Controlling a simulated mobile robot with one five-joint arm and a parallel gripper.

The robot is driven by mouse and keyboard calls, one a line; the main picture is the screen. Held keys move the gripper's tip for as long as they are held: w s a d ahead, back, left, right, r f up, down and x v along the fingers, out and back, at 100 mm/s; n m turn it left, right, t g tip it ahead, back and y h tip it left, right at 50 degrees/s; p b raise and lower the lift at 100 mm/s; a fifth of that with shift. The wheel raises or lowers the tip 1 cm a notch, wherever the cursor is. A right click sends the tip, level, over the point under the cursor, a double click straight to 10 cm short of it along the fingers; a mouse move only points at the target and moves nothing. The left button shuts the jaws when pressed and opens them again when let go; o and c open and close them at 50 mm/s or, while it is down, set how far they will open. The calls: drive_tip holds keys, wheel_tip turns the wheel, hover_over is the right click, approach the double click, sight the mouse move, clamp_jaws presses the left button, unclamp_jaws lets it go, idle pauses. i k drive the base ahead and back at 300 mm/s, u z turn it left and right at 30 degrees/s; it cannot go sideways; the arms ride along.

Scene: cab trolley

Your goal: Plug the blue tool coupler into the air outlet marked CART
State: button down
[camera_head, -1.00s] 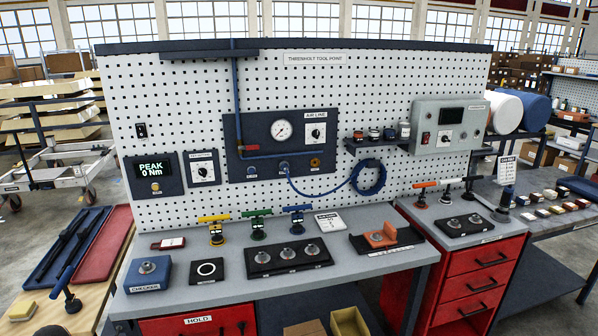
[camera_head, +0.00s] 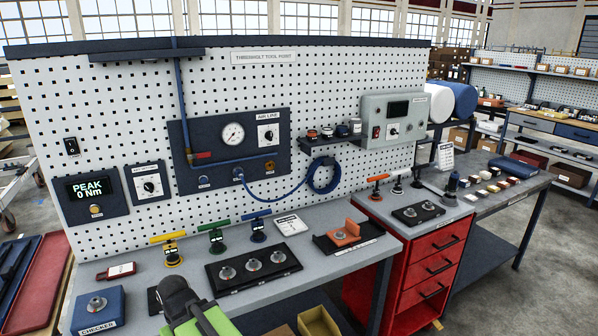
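The air line panel (camera_head: 230,148) is on the pegboard, with a gauge and several fittings. A grey fitting (camera_head: 203,181) is at its lower left, a middle fitting (camera_head: 238,173) meets the blue hose, and a brass-coloured fitting (camera_head: 270,165) is at the right. The small labels are unreadable, so I cannot tell which is CART. The blue hose (camera_head: 280,197) runs from the middle fitting to a coil (camera_head: 322,176) on the board. I cannot make out the coupler separately. A dark and green part of my arm shows at bottom left; no gripper fingers are visible.
A red drawer cabinet (camera_head: 430,262) stands to the right. A small shelf (camera_head: 335,140) projects above the hose coil.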

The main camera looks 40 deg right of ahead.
sight(238, 173)
drive_tip(key=z, duration=1.5)
drive_tip(key=k, duration=1.35)
drive_tip(key=u, duration=0.6)
drive_tip(key=i, duration=1.05)
drive_tip(key=z, duration=0.1)
